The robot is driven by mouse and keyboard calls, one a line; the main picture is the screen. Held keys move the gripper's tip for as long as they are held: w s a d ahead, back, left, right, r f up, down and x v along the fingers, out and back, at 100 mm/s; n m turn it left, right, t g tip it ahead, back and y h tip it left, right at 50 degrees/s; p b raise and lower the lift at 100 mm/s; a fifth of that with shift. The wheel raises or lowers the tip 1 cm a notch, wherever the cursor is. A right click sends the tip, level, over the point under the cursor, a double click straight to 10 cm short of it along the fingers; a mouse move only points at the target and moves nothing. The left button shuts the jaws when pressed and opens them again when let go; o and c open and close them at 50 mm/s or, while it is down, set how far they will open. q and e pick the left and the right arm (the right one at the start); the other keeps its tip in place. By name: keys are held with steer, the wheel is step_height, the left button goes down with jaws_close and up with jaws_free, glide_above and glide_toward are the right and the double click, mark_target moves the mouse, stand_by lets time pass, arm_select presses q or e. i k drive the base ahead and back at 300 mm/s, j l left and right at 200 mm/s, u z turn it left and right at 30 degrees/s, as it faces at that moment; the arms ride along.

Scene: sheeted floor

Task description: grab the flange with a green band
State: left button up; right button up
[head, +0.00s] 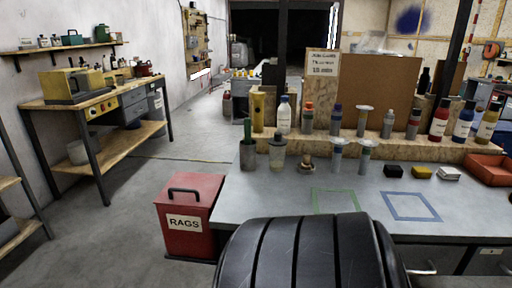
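Two pale flange-like pieces with wide tops stand upright side by side on the grey worktable (270,190): a left one (338,155) and a right one (366,156). A third similar piece (363,121) stands on the raised wooden shelf behind them. Their bands look grey or bluish at this size; I cannot tell which one carries a green band. A green tape square (335,201) and a blue tape square (410,206) are marked on the tabletop, both empty. Neither of my grippers is in view.
Several bottles, including a white one (284,115), line the wooden shelf (400,146). Black (393,171), yellow (421,172) and white (448,173) blocks and an orange bin (488,169) are at right. A red rags bin (189,215) stands left of the table.

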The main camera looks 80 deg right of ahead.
mark_target(367, 144)
steer(key=z, duration=1.7)
steer(key=i+j, duration=0.05)
